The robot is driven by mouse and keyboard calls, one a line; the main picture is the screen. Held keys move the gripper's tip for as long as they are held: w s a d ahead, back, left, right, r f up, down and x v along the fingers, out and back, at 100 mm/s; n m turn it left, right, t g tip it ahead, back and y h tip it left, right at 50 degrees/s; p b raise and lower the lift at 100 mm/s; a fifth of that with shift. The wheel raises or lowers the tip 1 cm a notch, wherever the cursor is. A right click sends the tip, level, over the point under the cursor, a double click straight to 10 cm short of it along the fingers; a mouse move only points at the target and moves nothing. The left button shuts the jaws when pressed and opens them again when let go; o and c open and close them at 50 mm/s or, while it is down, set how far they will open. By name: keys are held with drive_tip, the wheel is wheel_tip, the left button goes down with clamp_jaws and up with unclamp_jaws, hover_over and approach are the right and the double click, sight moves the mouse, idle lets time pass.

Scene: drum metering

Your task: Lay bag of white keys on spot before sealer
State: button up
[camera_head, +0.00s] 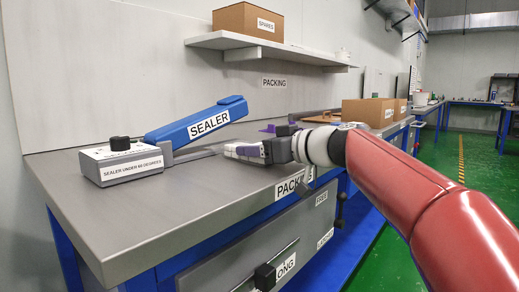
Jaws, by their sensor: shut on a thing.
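The sealer (195,127) stands on the left of the grey packing bench, with a blue arm raised at a slant and a white base box (121,163) with a black knob. My gripper (236,151) reaches in from the right, low over the bench, to the right of the sealer. It is shut on a small pale and purple thing at its fingertips, taken as the bag of white keys (243,151). The keys themselves cannot be made out. No marked spot before the sealer can be made out.
The bench top (130,215) is bare in front of the sealer. A purple item (269,128) lies behind my gripper. A cardboard box (368,112) stands farther along, and a shelf (255,43) holds a box labelled SPARES (250,20). Drawers with black handles lie below the front edge.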

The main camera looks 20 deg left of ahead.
drive_tip(key=o, duration=1.1)
drive_tip(key=shift+d, duration=0.1)
drive_tip(key=b+v, duration=0.1)
drive_tip(key=v, duration=1.1)
drive_tip(key=shift+s, duration=0.1)
drive_tip(key=s+d+f+m+h, duration=0.45)
drive_tip(key=s+d+f, duration=0.35)
drive_tip(key=f, duration=0.3)
drive_tip(key=s+d+f+m+h, duration=0.4)
drive_tip(key=s+d+f+h, duration=0.3)
drive_tip(key=f, duration=0.5)
drive_tip(key=s+d+f+m+h, duration=0.45)
drive_tip(key=s+d+f, duration=0.4)
drive_tip(key=f, duration=0.25)
drive_tip(key=shift+y, duration=0.5)
wheel_tip(320, 180, up, 10)
drive_tip(key=p, duration=1)
drive_tip(key=shift+s+a+r, duration=0.1)
drive_tip(key=shift+a+r, duration=0.1)
drive_tip(key=shift+r, duration=0.05)
